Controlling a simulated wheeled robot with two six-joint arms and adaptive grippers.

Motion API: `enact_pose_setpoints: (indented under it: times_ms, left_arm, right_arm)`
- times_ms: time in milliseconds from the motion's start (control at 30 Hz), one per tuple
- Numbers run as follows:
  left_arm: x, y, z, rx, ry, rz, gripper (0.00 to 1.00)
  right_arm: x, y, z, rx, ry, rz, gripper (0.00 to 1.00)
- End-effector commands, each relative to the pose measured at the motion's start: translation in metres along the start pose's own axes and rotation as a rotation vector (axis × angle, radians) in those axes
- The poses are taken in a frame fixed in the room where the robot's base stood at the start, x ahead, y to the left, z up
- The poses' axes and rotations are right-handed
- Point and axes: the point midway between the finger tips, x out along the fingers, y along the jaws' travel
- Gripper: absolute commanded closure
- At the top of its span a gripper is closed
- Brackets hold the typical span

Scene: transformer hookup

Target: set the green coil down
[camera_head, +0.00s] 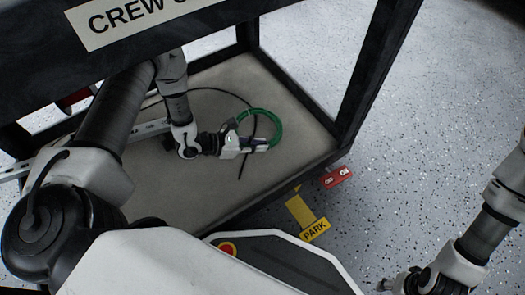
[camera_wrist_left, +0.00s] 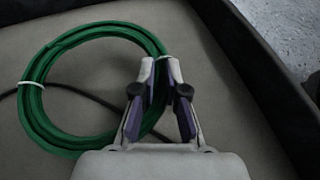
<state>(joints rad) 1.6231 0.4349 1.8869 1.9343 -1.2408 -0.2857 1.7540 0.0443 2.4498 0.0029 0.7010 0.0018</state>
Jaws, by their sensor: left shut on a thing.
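The green coil (camera_head: 278,125) is a ring of cable over the grey lower shelf (camera_head: 215,90) of a dark-framed cart. My left gripper (camera_head: 262,144) is shut on the near side of the ring. In the left wrist view the green coil (camera_wrist_left: 95,31) lies to the left of the fingers, and its right edge passes at the fingertips (camera_wrist_left: 161,64). White ties bind it. I cannot tell whether the coil touches the shelf. My right gripper (camera_head: 397,284) is at the bottom edge, partly cut off, and its jaws are unclear.
A thin black cable (camera_head: 244,163) curves across the shelf beneath the coil. The cart's dark posts (camera_head: 371,70) and raised rim surround the shelf. Speckled floor lies right.

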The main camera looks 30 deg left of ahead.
Motion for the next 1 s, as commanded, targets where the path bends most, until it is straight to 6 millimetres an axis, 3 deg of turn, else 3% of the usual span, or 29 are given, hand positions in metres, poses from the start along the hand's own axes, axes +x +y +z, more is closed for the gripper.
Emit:
enact_pose_setpoints:
  times_ms: [167, 300, 700, 733, 800, 1000]
  left_arm:
    - [0.02, 0.007, 0.005, 0.004, -0.004, -0.001, 1.0]
    - [0.03, 0.006, -0.027, -0.001, -0.001, 0.001, 1.0]
    - [0.031, 0.006, -0.03, 0.0, -0.002, 0.001, 1.0]
    - [0.031, 0.006, -0.029, -0.002, 0.0, 0.0, 0.79]
    - [0.03, 0.006, -0.029, -0.002, 0.0, 0.0, 0.61]
    - [0.03, 0.006, -0.029, -0.001, 0.0, 0.0, 0.61]
  right_arm:
    - [0.012, 0.0, -0.001, 0.002, 0.003, 0.0, 0.49]
    - [0.037, 0.001, -0.003, 0.005, 0.007, 0.001, 0.49]
    - [0.039, 0.001, -0.005, 0.001, 0.014, 0.002, 0.49]
    - [0.038, 0.001, -0.005, 0.001, 0.014, 0.002, 0.49]
    - [0.037, 0.001, -0.005, 0.001, 0.013, 0.002, 0.49]
    - [0.037, 0.001, -0.005, 0.001, 0.013, 0.002, 0.49]
